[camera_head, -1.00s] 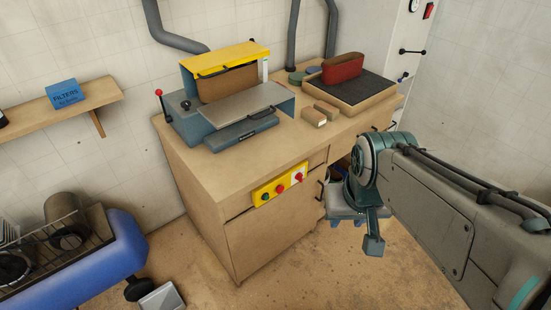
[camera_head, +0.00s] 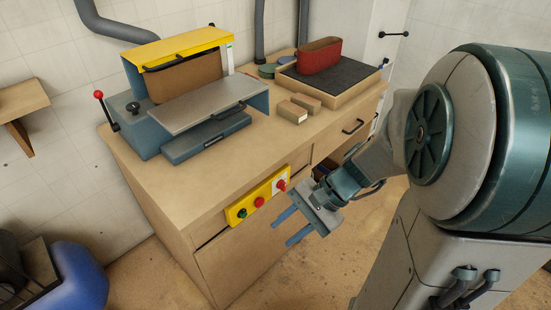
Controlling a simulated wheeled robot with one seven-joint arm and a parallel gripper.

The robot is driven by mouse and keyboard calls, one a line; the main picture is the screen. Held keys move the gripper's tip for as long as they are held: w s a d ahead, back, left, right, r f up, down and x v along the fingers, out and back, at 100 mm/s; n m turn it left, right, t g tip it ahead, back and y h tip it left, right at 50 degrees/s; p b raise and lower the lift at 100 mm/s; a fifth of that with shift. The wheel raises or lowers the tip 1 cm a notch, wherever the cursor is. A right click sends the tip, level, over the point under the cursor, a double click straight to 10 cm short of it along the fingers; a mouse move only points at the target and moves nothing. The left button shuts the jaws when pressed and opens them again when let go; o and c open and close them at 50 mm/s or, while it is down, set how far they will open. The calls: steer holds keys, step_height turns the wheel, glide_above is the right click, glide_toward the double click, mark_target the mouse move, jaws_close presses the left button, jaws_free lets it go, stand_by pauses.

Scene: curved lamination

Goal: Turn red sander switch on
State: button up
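A yellow control panel (camera_head: 240,208) is fixed to the front of the wooden cabinet. At its right end a red switch knob (camera_head: 281,185) sits on a white plate. A red button (camera_head: 260,202) and a green button (camera_head: 241,213) are to its left. My gripper (camera_head: 283,230) is in front of the cabinet, below and slightly right of the red switch. Its two blue-grey fingers are spread apart, point left toward the cabinet front and hold nothing. I see no contact with the panel. The knob's exact turn position is too small to tell.
A sander with a yellow hood (camera_head: 200,44) stands on the cabinet top (camera_head: 180,190). Two small blocks (camera_head: 298,109) and a red sanding belt unit (camera_head: 319,56) are to the right. A drawer handle (camera_head: 353,126) juts out right of the panel.

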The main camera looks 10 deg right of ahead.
steer(key=w+d+f+m+t+y+b, duration=0.3)
steer(key=w+f+m+t+y+b, duration=0.2)
steer(key=w+f+m+b, duration=0.4)
steer(key=m+t+h+b, duration=0.3)
steer(key=m+t+b, duration=0.1)
steer(key=m+t, duration=0.6)
glide_toward(285, 187)
steer(key=b+x, duration=0.2)
steer(key=x, duration=0.6)
steer(key=shift+w, duration=0.2)
jaws_close()
